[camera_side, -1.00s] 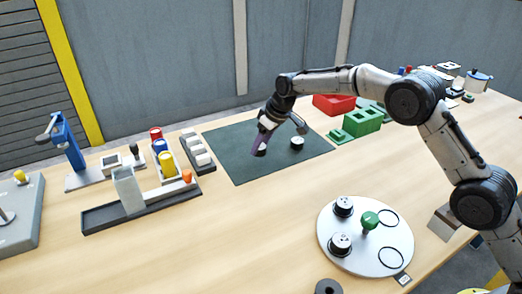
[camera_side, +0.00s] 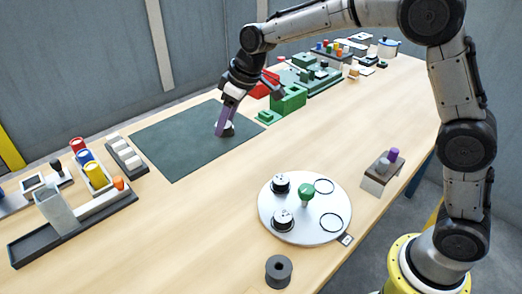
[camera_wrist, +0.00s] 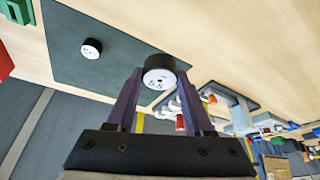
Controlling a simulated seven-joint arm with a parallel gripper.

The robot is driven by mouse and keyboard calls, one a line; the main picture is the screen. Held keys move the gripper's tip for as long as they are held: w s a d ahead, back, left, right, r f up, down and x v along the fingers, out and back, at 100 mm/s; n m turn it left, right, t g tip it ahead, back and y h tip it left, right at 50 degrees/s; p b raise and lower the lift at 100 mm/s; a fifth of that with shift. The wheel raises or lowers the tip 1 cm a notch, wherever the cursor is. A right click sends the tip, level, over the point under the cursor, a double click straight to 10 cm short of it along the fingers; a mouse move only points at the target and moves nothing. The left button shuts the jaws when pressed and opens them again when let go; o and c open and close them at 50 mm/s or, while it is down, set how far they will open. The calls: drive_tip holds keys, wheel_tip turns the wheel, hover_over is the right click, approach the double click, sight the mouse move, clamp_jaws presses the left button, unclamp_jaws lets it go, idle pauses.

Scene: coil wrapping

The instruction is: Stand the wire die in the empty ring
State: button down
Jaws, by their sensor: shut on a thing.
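My gripper (camera_wrist: 156,80) is shut on a wire die (camera_wrist: 160,76), a short black cylinder with a pale marked face, held between the fingertips. The mark is too small to read. A second, similar die (camera_wrist: 91,48) rests on the dark green mat (camera_wrist: 62,72). In the side view my gripper (camera_side: 219,133) is low over the right part of the mat (camera_side: 165,145), with a pale die (camera_side: 230,127) showing beside the fingers; I cannot tell which of the two it is.
The plate also carries two black-and-white dies (camera_side: 280,183) (camera_side: 283,218) and a green knob (camera_side: 306,191). A dark grey spool (camera_side: 278,270) stands in front of it. Green blocks (camera_side: 289,97) stand right of the mat. The table between mat and plate is clear.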

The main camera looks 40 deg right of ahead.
drive_tip(key=s+d+f, duration=0.2)
drive_tip(key=s+d, duration=0.1)
drive_tip(key=s, duration=1.2)
drive_tip(key=s+d+f, duration=0.2)
drive_tip(key=s, duration=1.4)
drive_tip(key=shift+w+f, duration=0.15)
drive_tip(key=shift+f, duration=1.6)
drive_tip(key=shift+w+f, duration=0.1)
drive_tip(key=shift+f, duration=1.6)
drive_tip(key=shift+f, duration=0.15)
drive_tip(key=shift+c, duration=1.4)
unclamp_jaws()
